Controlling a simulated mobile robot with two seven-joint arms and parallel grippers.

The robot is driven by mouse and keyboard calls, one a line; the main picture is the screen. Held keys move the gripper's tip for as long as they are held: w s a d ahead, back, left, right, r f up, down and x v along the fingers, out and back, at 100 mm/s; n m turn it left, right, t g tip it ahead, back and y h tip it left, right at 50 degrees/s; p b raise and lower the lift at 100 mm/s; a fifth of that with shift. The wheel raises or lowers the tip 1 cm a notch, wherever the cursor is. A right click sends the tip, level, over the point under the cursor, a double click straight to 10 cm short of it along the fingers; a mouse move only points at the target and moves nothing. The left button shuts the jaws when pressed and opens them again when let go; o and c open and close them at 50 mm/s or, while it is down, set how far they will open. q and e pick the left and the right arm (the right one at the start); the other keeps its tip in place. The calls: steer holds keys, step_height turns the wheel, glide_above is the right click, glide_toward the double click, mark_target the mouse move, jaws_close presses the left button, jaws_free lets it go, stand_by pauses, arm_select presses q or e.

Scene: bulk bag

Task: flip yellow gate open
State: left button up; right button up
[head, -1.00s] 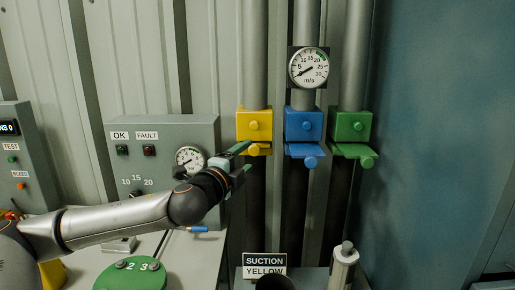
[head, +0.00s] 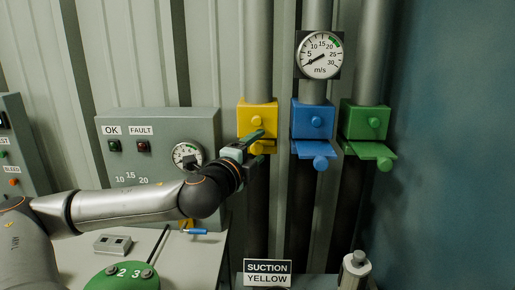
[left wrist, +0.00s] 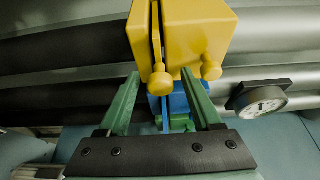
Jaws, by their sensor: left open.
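The yellow gate (head: 257,115) is a yellow box with a round knob on the left pipe, and part of its lower flap shows under the box. In the left wrist view the yellow gate (left wrist: 190,28) has two knobs, with a narrow slot between its two plates. My left gripper (head: 258,141) overlaps the lower part of the gate in the head view. In the left wrist view my left gripper (left wrist: 162,78) is open, its green fingers on either side of the lower knob (left wrist: 160,82). I cannot tell whether they touch it. My right gripper is not in view.
A blue gate (head: 312,120) and a green gate (head: 366,122) sit on the pipes to the right. A dial (head: 320,55) hangs above the blue one. A grey panel (head: 200,130) stands left of the pipes. A "SUCTION YELLOW" sign (head: 267,267) stands below.

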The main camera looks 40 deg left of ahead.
arm_select(q)
jaws_close()
stand_by(0.4)
stand_by(0.9)
